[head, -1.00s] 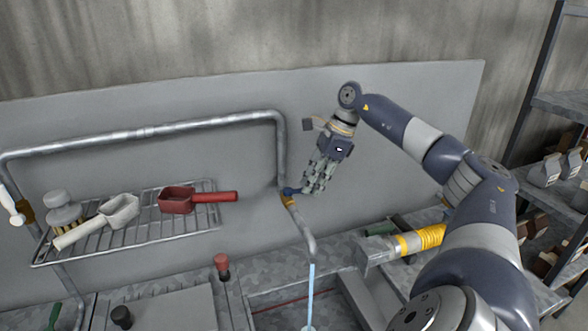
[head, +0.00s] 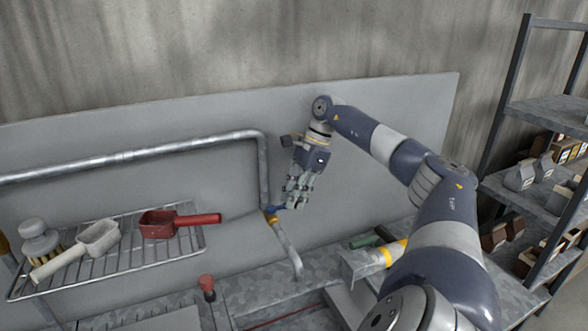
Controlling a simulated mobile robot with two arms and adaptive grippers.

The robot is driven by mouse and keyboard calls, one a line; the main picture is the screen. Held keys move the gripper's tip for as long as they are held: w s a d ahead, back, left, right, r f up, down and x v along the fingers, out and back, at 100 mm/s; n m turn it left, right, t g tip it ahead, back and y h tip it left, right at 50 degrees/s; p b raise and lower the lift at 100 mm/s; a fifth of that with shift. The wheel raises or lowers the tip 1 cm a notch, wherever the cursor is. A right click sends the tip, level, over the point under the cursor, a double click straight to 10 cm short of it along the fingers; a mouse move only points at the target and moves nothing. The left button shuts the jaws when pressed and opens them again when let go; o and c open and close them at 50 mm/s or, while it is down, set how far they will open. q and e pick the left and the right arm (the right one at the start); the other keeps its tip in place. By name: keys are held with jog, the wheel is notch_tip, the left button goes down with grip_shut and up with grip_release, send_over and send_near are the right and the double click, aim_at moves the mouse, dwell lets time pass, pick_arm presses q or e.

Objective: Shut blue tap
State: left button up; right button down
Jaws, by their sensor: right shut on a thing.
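The blue tap (head: 273,209) sits on a yellow fitting (head: 269,218) on the metal pipe in front of the grey back panel. My right gripper (head: 287,205) reaches it from the upper right and is shut on its handle, with the fingers partly hiding it. The pipe's spout (head: 296,271) bends down below the tap, and no water stream shows under it. My left gripper is out of view.
A wire rack (head: 130,251) at left holds a red scoop (head: 160,224), a white scoop (head: 98,239) and a brush (head: 38,238). A red-topped knob (head: 206,283) stands below it. A shelf unit (head: 560,108) with packages stands at right.

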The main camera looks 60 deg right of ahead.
jog(key=c, duration=1.5)
grip_release()
jog(key=shift+d+r, duration=0.1)
jog(key=shift+r, duration=0.05)
jog(key=shift+c, duration=0.2)
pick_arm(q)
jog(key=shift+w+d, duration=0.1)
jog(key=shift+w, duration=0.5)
pick_arm(e)
jog(key=shift+o, duration=0.3)
jog(key=shift+d+r, duration=0.1)
jog(key=shift+r, duration=0.25)
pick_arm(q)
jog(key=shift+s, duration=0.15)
pick_arm(e)
jog(key=v, duration=1.1)
jog(key=shift+s, duration=0.15)
